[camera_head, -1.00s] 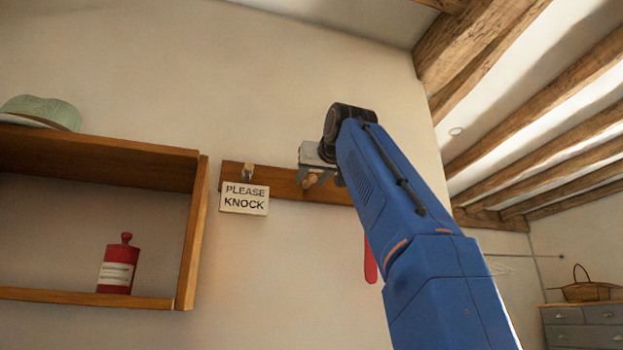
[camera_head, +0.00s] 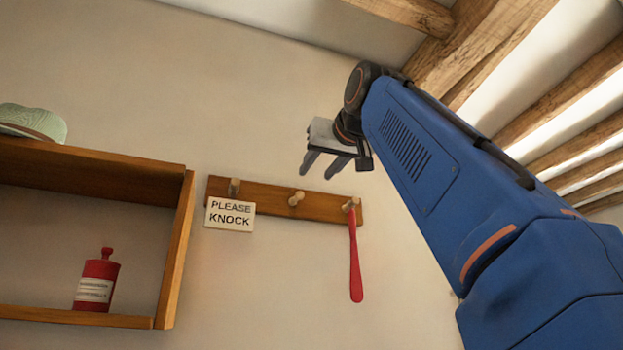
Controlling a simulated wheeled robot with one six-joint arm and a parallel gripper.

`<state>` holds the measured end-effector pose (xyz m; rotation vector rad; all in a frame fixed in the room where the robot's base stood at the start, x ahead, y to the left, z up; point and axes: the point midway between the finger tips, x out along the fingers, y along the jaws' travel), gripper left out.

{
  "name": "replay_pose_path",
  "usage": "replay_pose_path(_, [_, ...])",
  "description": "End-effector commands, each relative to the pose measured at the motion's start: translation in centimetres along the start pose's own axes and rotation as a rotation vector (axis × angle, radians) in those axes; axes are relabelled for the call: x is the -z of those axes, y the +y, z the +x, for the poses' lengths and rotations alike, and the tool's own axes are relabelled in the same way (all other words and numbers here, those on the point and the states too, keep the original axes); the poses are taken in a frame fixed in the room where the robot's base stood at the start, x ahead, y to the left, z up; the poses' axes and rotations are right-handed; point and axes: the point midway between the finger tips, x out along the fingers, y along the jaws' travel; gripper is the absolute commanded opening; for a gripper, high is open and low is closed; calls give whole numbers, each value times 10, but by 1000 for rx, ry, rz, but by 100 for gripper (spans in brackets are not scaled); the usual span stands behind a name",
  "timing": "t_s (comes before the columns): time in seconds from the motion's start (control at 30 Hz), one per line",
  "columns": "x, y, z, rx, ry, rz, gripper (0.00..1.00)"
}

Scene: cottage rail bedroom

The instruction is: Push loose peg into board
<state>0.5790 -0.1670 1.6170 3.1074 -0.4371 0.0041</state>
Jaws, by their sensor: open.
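A brown wooden peg board (camera_head: 265,197) is fixed to the wall. It carries a left peg (camera_head: 234,187), a middle peg (camera_head: 296,198) and a right peg (camera_head: 351,204), all in the board. The middle peg is bare; I cannot tell how deep it sits. A "PLEASE KNOCK" sign (camera_head: 230,214) hangs at the left peg, and a long red thing (camera_head: 355,262) hangs from the right peg. My gripper (camera_head: 319,174) is open and empty, above the board and apart from the pegs, its fingers pointing down and left.
A wooden wall shelf (camera_head: 172,250) stands out at the left, with a red bottle (camera_head: 97,281) inside and a pale green cap (camera_head: 33,122) on top. Wooden ceiling beams (camera_head: 480,45) are at the upper right.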

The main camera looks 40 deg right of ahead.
Motion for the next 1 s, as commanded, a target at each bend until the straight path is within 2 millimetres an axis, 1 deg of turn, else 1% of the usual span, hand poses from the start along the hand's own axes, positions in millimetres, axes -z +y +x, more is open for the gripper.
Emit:
replay_pose_path(0.03, [0, 1, -6, -3, 1, 0, 40])
replay_pose_path(0.1, [0, 1, -12, -2, 0, -1, 40])
replay_pose_path(0.27, [0, 0, -20, -2, -1, -1, 40])
replay_pose_path(0.87, [0, 0, -20, -1, -1, -1, 40])
replay_pose_path(0.93, [-2, 0, -19, 0, -4, 0, 40])
replay_pose_path(1.0, [-8, -1, -16, 3, -16, 2, 40])
